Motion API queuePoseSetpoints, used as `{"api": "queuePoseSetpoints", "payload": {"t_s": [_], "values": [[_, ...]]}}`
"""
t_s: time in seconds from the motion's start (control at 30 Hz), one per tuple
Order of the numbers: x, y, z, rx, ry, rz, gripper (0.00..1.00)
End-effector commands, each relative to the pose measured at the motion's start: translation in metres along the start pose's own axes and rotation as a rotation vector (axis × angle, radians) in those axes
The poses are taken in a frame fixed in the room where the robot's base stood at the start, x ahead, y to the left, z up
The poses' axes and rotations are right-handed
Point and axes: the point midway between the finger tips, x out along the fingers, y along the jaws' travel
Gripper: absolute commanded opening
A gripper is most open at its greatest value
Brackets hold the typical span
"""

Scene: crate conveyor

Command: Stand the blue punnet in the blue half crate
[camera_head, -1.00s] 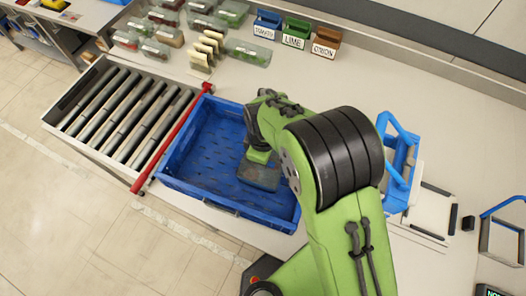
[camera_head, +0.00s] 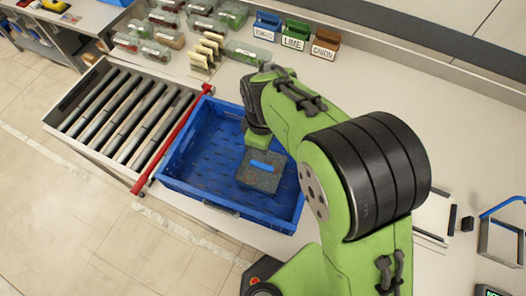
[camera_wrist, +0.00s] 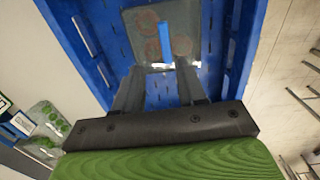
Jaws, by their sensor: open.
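The blue punnet (camera_head: 262,172), a clear box with a blue label strip on top and reddish contents, stands in the blue half crate (camera_head: 181,152). It sits right of the crate's middle, apparently flat on the floor. In the wrist view the punnet (camera_wrist: 145,48) lies beyond my fingertips, with the crate wall (camera_wrist: 70,40) to its left. My gripper (camera_wrist: 158,72) is open and empty, its two fingers pointing towards the punnet's near edge, apparently clear of it. In the head view my arm hides the fingers and the crate's far right corner.
A red bar (camera_head: 172,146) separates the crate from the roller conveyor (camera_head: 125,115) at left. Several clear punnets (camera_head: 155,50) stand at the back, near blue, green and brown label bins (camera_head: 295,35). The counter at right back is clear.

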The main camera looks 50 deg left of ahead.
Motion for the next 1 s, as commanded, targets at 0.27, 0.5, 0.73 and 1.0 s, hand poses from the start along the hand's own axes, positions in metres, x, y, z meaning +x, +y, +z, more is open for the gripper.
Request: {"api": "queuePoseSetpoints", "payload": {"t_s": [0.27,0.5,0.73,1.0], "values": [[-0.039,0.000,0.000,0.000,0.000,0.000,0.41],[-0.039,0.000,0.000,0.000,-0.001,-0.001,0.41],[-0.043,0.002,0.005,0.018,0.003,0.003,0.41],[-0.139,0.014,0.181,0.673,0.096,0.135,0.41]]}}
